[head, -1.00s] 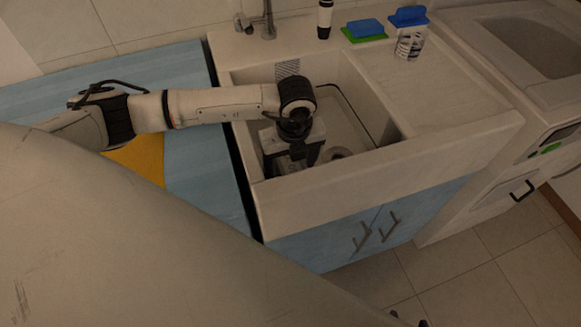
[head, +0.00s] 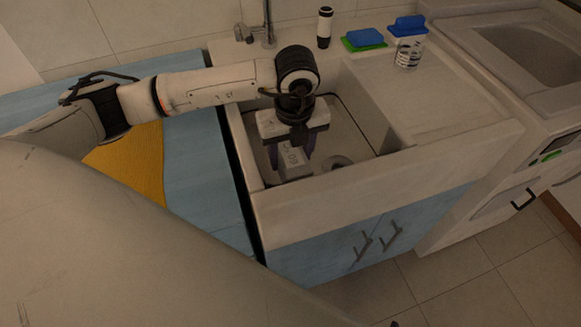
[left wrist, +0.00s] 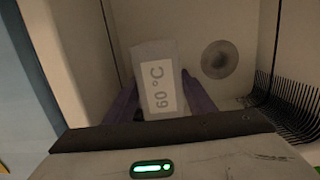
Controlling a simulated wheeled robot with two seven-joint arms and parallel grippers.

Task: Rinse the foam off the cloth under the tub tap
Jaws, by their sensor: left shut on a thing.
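My left gripper (head: 290,160) points down inside the white tub (head: 330,218). Its purple fingers stand either side of a pale block labelled "60 °C" (left wrist: 158,82) and are shut on it; the block also shows in the head view (head: 293,166). The tub tap (head: 268,28) rises behind the tub, above and left of my gripper in the head view. A yellow cloth-like sheet (head: 130,165) lies on the blue counter, partly hidden by my arm. I see no foam. My right gripper is not in view.
The drain (left wrist: 219,59) is beside the block. A dark bottle (head: 324,27), a blue sponge on green (head: 364,38) and a striped jar with blue on top (head: 408,52) stand on the ledge. Bare drainboard (head: 440,95) lies to the right. Dark ridges (left wrist: 285,100) line the tub's right side.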

